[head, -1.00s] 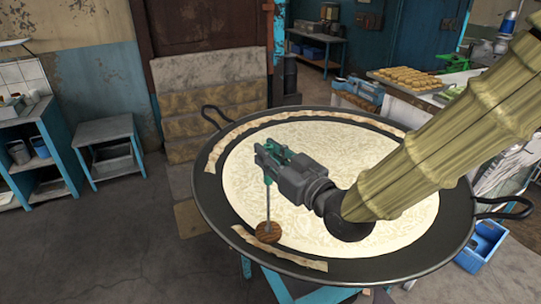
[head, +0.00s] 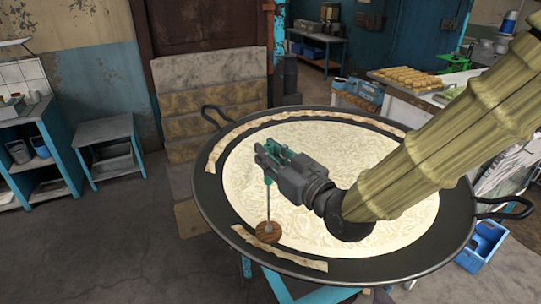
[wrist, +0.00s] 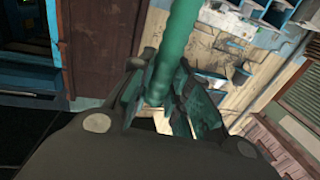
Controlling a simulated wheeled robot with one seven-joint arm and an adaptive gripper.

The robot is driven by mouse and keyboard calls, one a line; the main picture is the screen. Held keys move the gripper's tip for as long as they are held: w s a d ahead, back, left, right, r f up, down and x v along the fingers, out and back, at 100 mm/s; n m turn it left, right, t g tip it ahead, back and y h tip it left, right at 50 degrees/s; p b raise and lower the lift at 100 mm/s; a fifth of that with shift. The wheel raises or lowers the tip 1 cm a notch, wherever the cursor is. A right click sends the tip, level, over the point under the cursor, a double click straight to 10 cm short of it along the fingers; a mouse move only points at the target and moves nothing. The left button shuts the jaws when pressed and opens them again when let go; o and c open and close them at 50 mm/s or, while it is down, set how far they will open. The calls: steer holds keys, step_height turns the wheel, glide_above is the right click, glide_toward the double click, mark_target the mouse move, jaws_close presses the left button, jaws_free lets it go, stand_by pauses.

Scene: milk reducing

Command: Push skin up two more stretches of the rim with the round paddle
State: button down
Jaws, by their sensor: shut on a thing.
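My gripper (head: 272,156) is shut on the green handle of the round paddle (head: 268,231), over the left part of the wide black pan (head: 400,268). The handle (wrist: 172,50) also shows between the fingers in the wrist view. The paddle's brown wooden disc is at the near left edge of the pale milk (head: 330,150), by a strip of skin (head: 290,255) on the near rim. I cannot tell whether disc and strip touch. A longer strip of skin (head: 230,134) lies along the far and left rim. My arm hides part of the pan's right side.
Loop handles (head: 503,208) stick out from the pan's right and far left. A blue crate (head: 482,246) is on the floor at right. A tray of brown pieces (head: 405,80) stands on a table behind. A small table (head: 108,150) and open floor are at left.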

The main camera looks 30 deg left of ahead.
steer(key=shift+r, duration=0.2)
steer(key=shift+r+p, duration=1.5)
steer(key=shift+r, duration=1.1)
steer(key=shift+r+p, duration=0.85)
steer(key=shift+r, duration=0.8)
